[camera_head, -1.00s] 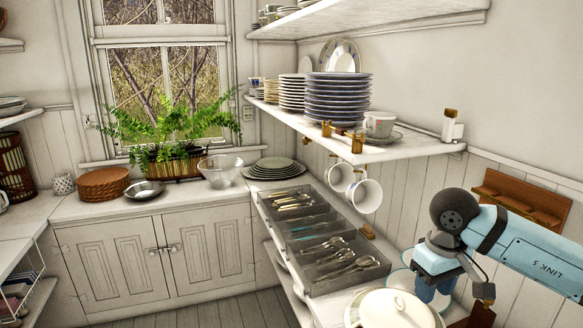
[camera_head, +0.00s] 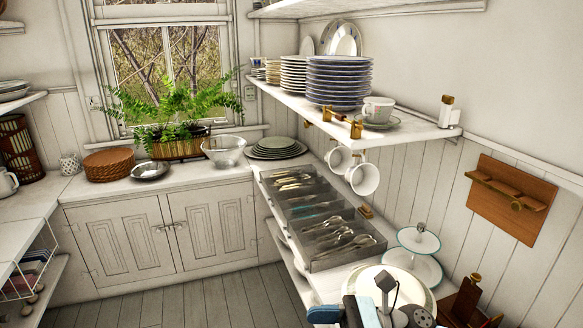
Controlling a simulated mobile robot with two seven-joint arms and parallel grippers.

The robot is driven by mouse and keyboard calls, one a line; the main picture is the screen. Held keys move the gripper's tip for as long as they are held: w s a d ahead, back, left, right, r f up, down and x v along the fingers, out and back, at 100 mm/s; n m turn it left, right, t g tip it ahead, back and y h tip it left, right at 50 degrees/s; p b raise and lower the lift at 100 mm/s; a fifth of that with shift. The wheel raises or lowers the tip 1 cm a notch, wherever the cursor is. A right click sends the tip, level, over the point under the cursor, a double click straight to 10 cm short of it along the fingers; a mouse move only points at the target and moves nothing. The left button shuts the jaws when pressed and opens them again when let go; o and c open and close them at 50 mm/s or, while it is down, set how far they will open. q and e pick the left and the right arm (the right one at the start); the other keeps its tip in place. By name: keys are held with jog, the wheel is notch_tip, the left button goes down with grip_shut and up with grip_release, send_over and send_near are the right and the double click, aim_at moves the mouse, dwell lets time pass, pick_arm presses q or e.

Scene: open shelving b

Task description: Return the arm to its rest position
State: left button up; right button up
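Neither gripper can be made out in the head view. No arm link stands over the counter at the right.
A cutlery tray (camera_head: 338,257) lies on the right counter. A shelf (camera_head: 420,128) above it holds stacked blue plates (camera_head: 338,84), with mugs (camera_head: 363,178) hanging below. The floor (camera_head: 190,302) is clear.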

jog(key=d+f+n+t+h+p, duration=0.1)
jog(key=d+f+n+t+h, duration=0.4)
jog(key=n, duration=0.6)
jog(key=d+f+n+t+h+p, duration=0.1)
jog(key=f+n+t+h, duration=0.1)
jog(key=n+t, duration=0.75)
jog(key=d+f+n+t+h+p, duration=0.1)
jog(key=d+f+n+t+h, duration=0.25)
jog(key=n, duration=1.05)
jog(key=s+d+f+m+g+h, duration=0.2)
jog(key=s+f+m+h, duration=0.1)
jog(key=s+f+m, duration=0.3)
jog(key=s+d+f+m+g+h+p, duration=0.1)
jog(key=s+d+f+m+g+h, duration=0.2)
jog(key=s+f+m, duration=0.3)
notch_tip(320, 180, down, 3)
jog(key=m, duration=0.3)
jog(key=shift+s+f+g, duration=0.15)
jog(key=shift+s+g, duration=0.15)
jog(key=shift+s, duration=0.1)
